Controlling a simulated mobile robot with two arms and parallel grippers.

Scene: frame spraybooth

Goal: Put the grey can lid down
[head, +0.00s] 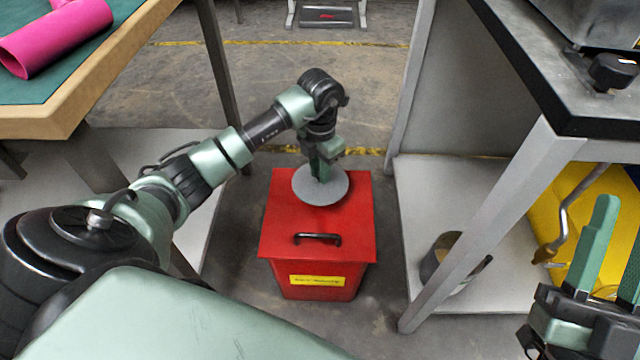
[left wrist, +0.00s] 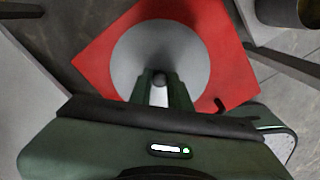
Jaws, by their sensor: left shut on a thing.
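The grey can lid (head: 335,191) is a round disc over the far part of a red bin's closed top. My left gripper (head: 322,174) points down and is shut on the lid at its middle. In the left wrist view the lid (left wrist: 195,55) fills the space beyond my fingers, with a small round knob (left wrist: 159,79) between them. The lid looks level; I cannot tell whether it touches the red top or hangs just above it. My right gripper (head: 617,228) is at the lower right, fingers apart and empty.
The red bin (head: 290,217) has a black handle and a yellow label, and stands on the floor between two tables. A pink roll (head: 55,38) lies on the left table. A ring-shaped object (head: 440,262) sits on the right lower shelf, near a yellow object (head: 590,215).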

